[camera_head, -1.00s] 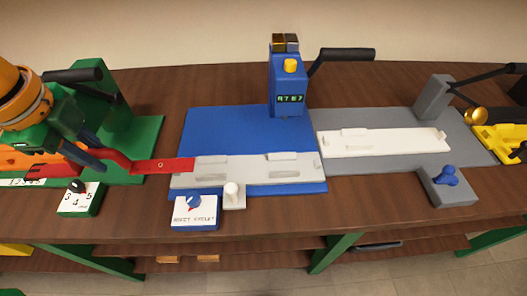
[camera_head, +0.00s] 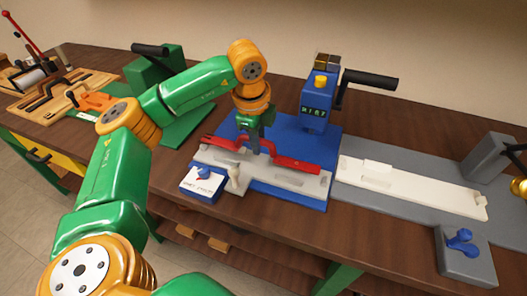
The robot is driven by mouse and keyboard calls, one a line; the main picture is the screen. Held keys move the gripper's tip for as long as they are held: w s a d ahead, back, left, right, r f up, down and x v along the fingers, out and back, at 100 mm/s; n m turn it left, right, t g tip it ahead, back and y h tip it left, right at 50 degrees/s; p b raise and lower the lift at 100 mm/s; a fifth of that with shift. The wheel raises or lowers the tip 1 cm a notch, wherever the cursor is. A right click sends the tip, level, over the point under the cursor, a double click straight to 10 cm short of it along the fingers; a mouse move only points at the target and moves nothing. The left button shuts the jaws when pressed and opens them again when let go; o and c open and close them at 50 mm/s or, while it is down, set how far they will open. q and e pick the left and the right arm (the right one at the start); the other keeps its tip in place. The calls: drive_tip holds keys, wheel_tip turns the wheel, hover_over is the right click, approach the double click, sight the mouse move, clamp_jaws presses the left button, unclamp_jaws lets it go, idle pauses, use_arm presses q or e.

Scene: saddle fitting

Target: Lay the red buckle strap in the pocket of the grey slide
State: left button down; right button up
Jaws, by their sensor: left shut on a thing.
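The red buckle strap (camera_head: 297,164) lies lengthwise along the grey slide (camera_head: 310,184), at or just above its top. I cannot tell whether it rests in the pocket, as the strap covers much of the slide's far side. The slide sits on the blue base plate (camera_head: 296,200). My left gripper (camera_head: 253,149) points down and is shut on the strap's raised middle part. Its fingertips are small and partly hidden.
A white slide (camera_head: 410,187) lies on the grey plate at right. A green stand (camera_head: 155,72) is at left.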

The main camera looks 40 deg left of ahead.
use_arm(q)
drive_tip(key=f, duration=0.1)
drive_tip(key=f+p, duration=0.1)
drive_tip(key=f, duration=0.2)
drive_tip(key=shift+w+d+p, duration=0.15)
drive_tip(key=shift+w+p, duration=0.15)
drive_tip(key=shift+w+f, duration=0.1)
drive_tip(key=shift+f, duration=0.1)
drive_tip(key=shift+d+f+b, duration=0.1)
drive_tip(key=shift+f+b, duration=0.05)
drive_tip(key=shift+b, duration=0.15)
drive_tip(key=c, duration=0.8)
unclamp_jaws()
drive_tip(key=shift+r, duration=0.45)
drive_tip(key=r, duration=0.3)
drive_tip(key=s+r, duration=0.1)
drive_tip(key=r, duration=0.3)
drive_tip(key=s+r+b, duration=0.1)
drive_tip(key=r, duration=0.3)
drive_tip(key=shift+s+d+r, duration=0.15)
drive_tip(key=shift+d+r, duration=0.05)
drive_tip(key=shift+d, duration=0.05)
